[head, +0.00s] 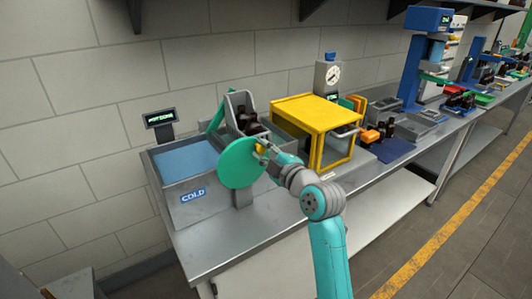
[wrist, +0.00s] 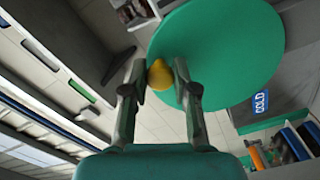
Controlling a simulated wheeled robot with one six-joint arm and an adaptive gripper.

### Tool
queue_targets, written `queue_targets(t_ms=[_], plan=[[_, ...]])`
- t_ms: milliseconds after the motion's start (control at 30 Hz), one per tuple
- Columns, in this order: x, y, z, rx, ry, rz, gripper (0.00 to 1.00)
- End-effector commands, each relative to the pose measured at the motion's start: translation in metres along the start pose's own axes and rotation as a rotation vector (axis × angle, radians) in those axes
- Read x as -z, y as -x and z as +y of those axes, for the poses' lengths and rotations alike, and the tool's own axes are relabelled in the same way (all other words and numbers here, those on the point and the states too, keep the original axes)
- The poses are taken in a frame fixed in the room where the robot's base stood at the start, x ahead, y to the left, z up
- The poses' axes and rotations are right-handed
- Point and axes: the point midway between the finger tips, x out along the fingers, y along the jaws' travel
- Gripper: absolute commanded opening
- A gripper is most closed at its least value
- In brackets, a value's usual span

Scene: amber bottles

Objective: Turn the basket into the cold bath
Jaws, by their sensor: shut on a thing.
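The cold bath (head: 176,211) is a grey tank of blue water with a COLD label, at left in the head view. The grey basket (head: 236,101) stands just right of the water and holds dark amber bottles (head: 246,123). A green disc (head: 236,167) faces forward in front of the basket. It fills much of the upper wrist view (wrist: 220,50). My gripper (head: 267,150) is at the disc's right edge. In the wrist view its two fingers are closed around a yellow knob (wrist: 160,76) on the disc. The basket's lower part is hidden behind the disc.
A yellow-framed box (head: 305,110) stands on the bench right of the basket. A small display (head: 159,119) stands behind the bath. Dark bottles and an orange item (head: 370,136) lie farther right. The bench front (head: 212,252) below the bath is clear.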

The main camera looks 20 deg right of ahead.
Motion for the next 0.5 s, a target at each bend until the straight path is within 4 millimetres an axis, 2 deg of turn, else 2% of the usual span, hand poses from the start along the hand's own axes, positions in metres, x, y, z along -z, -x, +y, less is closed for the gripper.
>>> queue_targets(t_ms=[500], plan=[[0.020,0.000,0.002,-0.003,0.256,0.005,0.00]])
